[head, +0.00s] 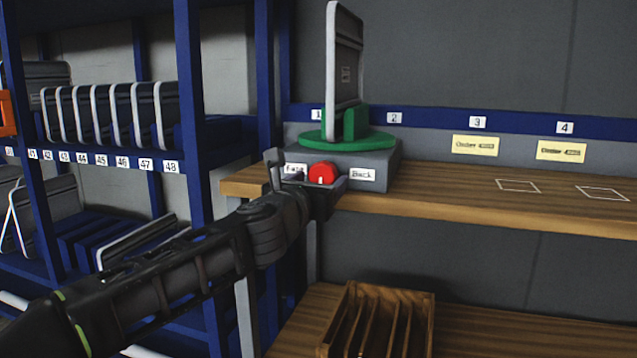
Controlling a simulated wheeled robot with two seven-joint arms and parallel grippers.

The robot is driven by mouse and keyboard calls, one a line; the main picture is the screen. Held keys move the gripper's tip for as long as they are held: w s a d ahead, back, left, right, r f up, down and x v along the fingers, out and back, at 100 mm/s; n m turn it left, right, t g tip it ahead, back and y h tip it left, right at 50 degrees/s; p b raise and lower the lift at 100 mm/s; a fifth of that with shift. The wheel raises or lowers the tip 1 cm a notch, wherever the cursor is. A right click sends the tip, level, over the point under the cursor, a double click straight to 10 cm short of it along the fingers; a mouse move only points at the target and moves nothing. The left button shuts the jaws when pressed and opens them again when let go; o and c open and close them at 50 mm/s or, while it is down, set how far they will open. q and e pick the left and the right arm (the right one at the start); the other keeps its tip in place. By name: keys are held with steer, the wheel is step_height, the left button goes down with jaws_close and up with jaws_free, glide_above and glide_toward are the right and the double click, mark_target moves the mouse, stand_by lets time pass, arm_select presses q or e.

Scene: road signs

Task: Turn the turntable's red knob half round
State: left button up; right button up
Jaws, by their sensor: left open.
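The red knob (322,172) is on the front of a grey box (378,160), between a label reading like "Face" (296,169) and one reading "Back" (362,174). A small white mark shows low on the knob. The green turntable (347,139) is on top of the box, and a grey sign (346,62) with a pale rim stands upright in its green holder, seen at a steep angle. My left gripper (306,178) is open right at the knob, fingers towards it. I cannot tell whether they touch it. My right gripper is out of view.
The box stands at the left end of a wooden shelf (450,195). Two white outlines (518,186) mark bare shelf to the right. A blue rack (190,110) with several signs is at the left. A slotted wooden crate (428,310) is below.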

arm_select(q)
steer(key=v, duration=0.7)
steer(key=shift+s, duration=0.35)
steer(key=shift+a, duration=0.1)
